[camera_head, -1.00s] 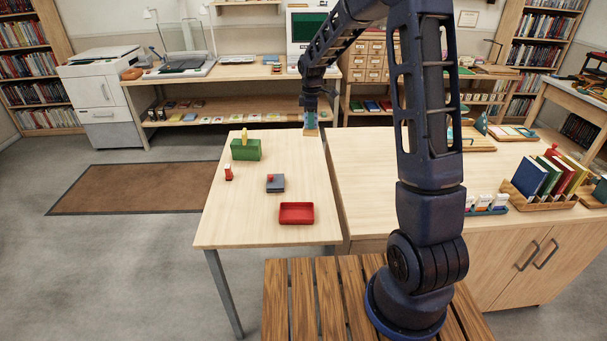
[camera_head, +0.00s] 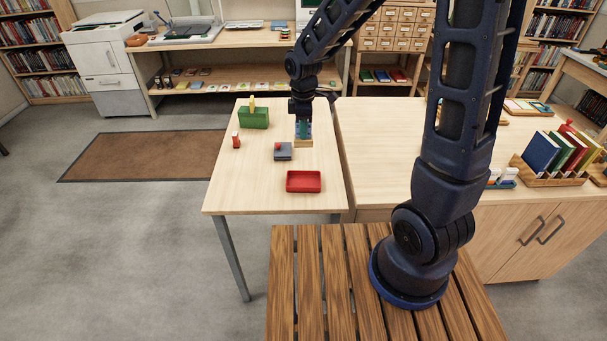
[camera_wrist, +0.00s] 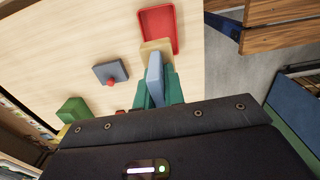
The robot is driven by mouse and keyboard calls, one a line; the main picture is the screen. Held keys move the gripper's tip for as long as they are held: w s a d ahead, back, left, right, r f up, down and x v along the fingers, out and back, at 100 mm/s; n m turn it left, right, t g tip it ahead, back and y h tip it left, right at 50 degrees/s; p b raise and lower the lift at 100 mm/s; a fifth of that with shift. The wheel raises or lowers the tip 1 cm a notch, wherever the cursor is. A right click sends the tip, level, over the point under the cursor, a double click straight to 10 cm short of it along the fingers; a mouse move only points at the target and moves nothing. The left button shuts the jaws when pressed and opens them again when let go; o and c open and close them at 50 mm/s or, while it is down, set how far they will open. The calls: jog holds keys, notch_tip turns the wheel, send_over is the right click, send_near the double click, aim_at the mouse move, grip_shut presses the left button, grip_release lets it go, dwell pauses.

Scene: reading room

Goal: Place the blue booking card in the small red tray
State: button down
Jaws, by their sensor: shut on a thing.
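The small red tray (camera_head: 304,183) lies empty on the narrow light wood table, near its front edge. It also shows at the top of the wrist view (camera_wrist: 160,28). My gripper (camera_head: 303,130) is over the table behind the tray, pointing down. In the wrist view its green fingers are shut on the blue booking card (camera_wrist: 155,74). A tan piece (camera_wrist: 157,47) shows at the card's far end, between card and tray. I cannot tell whether it is part of the card. The card is apart from the tray.
A grey block (camera_head: 285,154) with a red knob sits left of my gripper. A green box (camera_head: 254,120) with a yellow piece and a small red-and-white item (camera_head: 236,140) stand farther left. The wider table (camera_head: 380,150) adjoins on the right. The tabletop around the tray is clear.

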notch_tip(320, 180, down, 17)
jog(key=shift+f, duration=0.2)
dwell(0.5)
jog(key=c, duration=1.5)
grip_release()
jog(key=shift+f, duration=0.1)
